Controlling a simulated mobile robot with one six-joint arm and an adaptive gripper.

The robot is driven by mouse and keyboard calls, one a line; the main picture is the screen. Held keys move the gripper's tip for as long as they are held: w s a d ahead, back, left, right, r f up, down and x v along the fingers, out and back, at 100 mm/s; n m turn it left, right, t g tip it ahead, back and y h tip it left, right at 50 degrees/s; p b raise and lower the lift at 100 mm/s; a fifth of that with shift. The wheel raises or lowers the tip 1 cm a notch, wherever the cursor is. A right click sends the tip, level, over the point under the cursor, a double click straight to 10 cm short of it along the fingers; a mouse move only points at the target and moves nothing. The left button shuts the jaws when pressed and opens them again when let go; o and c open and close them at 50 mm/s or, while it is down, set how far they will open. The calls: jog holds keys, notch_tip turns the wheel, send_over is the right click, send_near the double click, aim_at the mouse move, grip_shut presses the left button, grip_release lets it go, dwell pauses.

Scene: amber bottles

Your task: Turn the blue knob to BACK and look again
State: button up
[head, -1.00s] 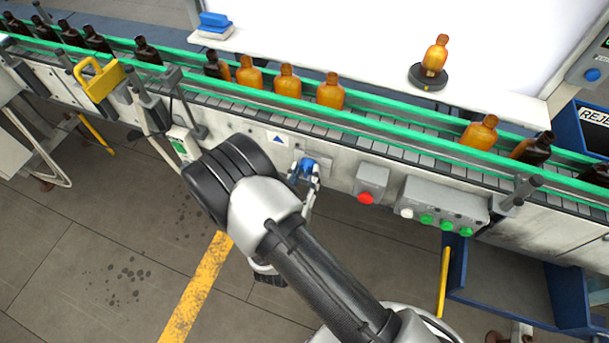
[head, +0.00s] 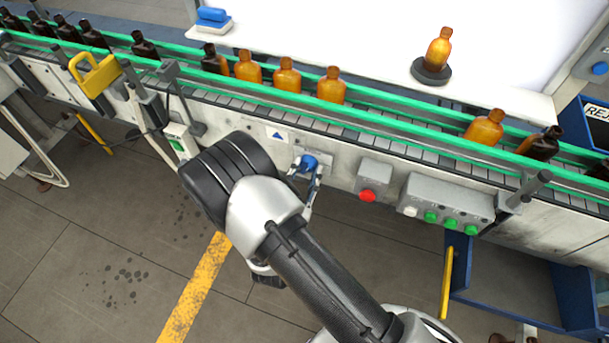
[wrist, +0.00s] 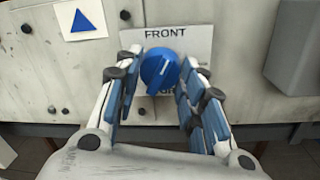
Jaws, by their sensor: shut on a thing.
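The blue knob (wrist: 160,70) sits on a pale plate (wrist: 190,48) on the conveyor's front panel. FRONT is printed above it; the lettering below is mostly covered by the knob and unreadable. A pale mark on the knob's face runs slantwise, from upper right to lower left. My gripper (wrist: 160,85) is shut on the knob, with blue-padded fingers on its left and right sides. In the head view the knob (head: 306,163) shows beyond my arm, with my gripper (head: 310,172) partly hidden at it.
A red button (head: 367,195) and a box with green buttons (head: 445,205) are to the right of the knob. Amber bottles (head: 287,75) and dark bottles stand on the green-railed conveyor (head: 400,143). One amber bottle (head: 439,48) stands on a dark round stand. A blue bin (head: 520,285) is below right.

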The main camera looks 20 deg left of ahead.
jog(key=m+b, duration=0.1)
jog(key=m, duration=0.2)
jog(key=m+b, duration=0.2)
jog(key=m, duration=0.1)
jog(key=shift+f+m+h, duration=0.2)
jog(key=shift+m+h, duration=0.1)
jog(key=shift+m, duration=0.1)
jog(key=m, duration=0.3)
jog(key=m+b, duration=0.1)
jog(key=m, duration=0.2)
jog(key=shift+a+r+t+h, duration=0.1)
jog(key=shift+t+h, duration=0.2)
jog(key=shift+h, duration=0.1)
jog(key=o, duration=1)
jog(key=shift+o, duration=0.2)
jog(key=s+f, duration=0.1)
jog(key=s, duration=1.1)
jog(key=shift+a, duration=0.45)
